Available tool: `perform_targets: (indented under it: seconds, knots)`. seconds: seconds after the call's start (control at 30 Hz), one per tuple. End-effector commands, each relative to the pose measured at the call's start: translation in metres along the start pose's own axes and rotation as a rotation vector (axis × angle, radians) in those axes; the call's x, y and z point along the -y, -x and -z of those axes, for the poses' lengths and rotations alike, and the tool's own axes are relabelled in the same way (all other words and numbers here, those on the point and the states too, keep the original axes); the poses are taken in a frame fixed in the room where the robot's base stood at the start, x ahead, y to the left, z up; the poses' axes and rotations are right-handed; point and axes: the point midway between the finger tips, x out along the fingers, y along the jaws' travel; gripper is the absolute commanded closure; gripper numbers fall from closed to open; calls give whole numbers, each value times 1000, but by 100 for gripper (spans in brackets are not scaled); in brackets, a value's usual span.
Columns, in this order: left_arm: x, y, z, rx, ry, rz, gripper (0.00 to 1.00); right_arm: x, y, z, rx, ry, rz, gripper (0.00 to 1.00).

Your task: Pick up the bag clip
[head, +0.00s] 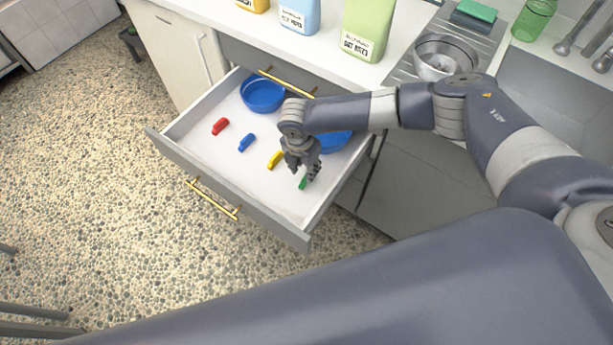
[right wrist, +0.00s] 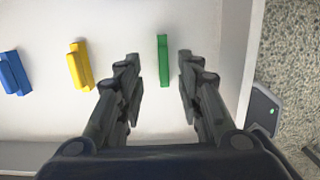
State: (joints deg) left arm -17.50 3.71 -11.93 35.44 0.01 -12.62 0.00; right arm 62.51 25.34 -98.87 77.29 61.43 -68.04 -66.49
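Several bag clips lie in the open white drawer: a red clip (head: 220,126), a blue clip (head: 246,142), a yellow clip (head: 276,160) and a green clip (head: 303,183). My right gripper (head: 307,176) is in the drawer at the green clip and partly covers it in the head view. In the right wrist view, the gripper (right wrist: 160,78) is open, and the green clip (right wrist: 163,60) stands between its fingertips with a gap on each side. The yellow clip (right wrist: 79,66) and blue clip (right wrist: 13,73) lie to the left. My left gripper is not in view.
The drawer (head: 210,178) has raised grey walls; its side wall (right wrist: 240,50) is close to the right finger. Two blue bowls, one at the back (head: 262,94) and one behind my wrist (head: 333,141), sit inside. Bottles and a metal bowl (head: 443,58) stand on the counter.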

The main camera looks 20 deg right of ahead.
Motion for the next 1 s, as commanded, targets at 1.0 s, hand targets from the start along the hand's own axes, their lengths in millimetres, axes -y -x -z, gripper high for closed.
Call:
perform_targets:
  seconds: [1.0]
  knots:
    - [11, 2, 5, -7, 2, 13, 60, 5, -46, -1, 0, -1, 1, 100]
